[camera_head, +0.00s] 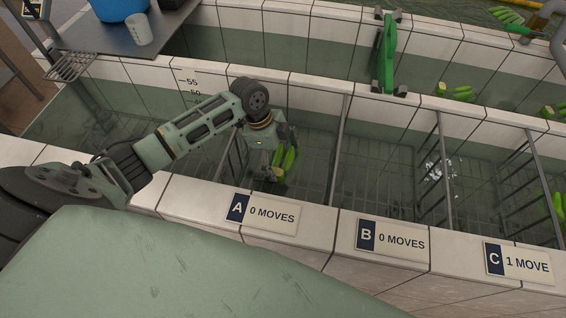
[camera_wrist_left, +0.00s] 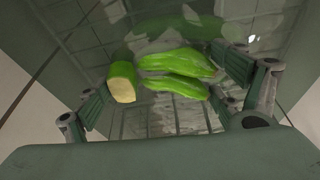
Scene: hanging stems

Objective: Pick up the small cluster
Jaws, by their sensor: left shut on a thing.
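The small cluster (camera_head: 288,160) is a few green bananas in the water of the tiled compartment behind sign A. In the left wrist view the cluster (camera_wrist_left: 175,84) shows green fingers and a thick pale cut stem end at the left. My left gripper (camera_head: 271,168) reaches down into the compartment at the cluster. In the left wrist view the fingers of this gripper (camera_wrist_left: 165,88) stand on either side of the cluster, which is held between them. Part of the cluster is hidden by the gripper in the head view. My right gripper is not in view.
Metal dividers (camera_head: 338,150) separate the compartments. Signs A (camera_head: 262,213), B (camera_head: 392,238) and C (camera_head: 518,262) sit on the tiled front wall. The compartment behind B looks mostly clear.

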